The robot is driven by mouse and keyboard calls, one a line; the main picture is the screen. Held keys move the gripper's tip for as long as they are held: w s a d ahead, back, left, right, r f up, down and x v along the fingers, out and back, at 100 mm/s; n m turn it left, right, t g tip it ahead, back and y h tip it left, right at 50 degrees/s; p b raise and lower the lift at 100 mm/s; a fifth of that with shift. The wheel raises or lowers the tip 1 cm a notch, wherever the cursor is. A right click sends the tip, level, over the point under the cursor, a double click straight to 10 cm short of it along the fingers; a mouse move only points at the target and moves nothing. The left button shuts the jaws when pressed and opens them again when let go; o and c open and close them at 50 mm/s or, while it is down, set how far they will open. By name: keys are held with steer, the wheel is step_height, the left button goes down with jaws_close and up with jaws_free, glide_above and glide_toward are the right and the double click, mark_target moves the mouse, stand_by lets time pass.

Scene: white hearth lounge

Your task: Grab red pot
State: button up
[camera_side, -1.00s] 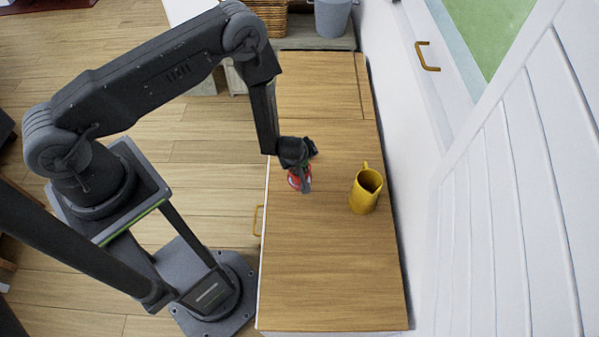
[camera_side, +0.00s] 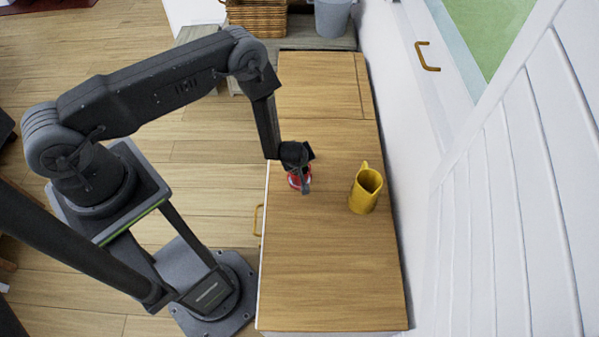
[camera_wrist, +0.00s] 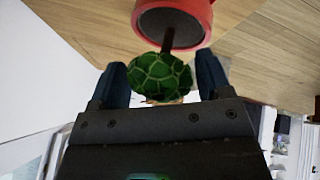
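The red pot (camera_side: 300,185) stands on the wooden counter top, partly hidden under my gripper in the side view. In the wrist view the red pot (camera_wrist: 208,18) is at the top, its dark soil facing the camera. A brown stem rises from it to a round green plant (camera_wrist: 160,76). My gripper (camera_wrist: 162,80) is open, with one dark finger on each side of the green plant. I cannot tell whether the fingers touch the plant. In the side view my gripper (camera_side: 301,172) is right above the pot.
A yellow pitcher (camera_side: 365,192) stands to the right of the pot on the counter (camera_side: 330,275). A white wall borders the counter on the right. A wicker basket (camera_side: 257,16) and a grey bucket (camera_side: 332,17) are at the far end. The near counter is clear.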

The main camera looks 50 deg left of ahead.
jaws_close()
stand_by(0.5)
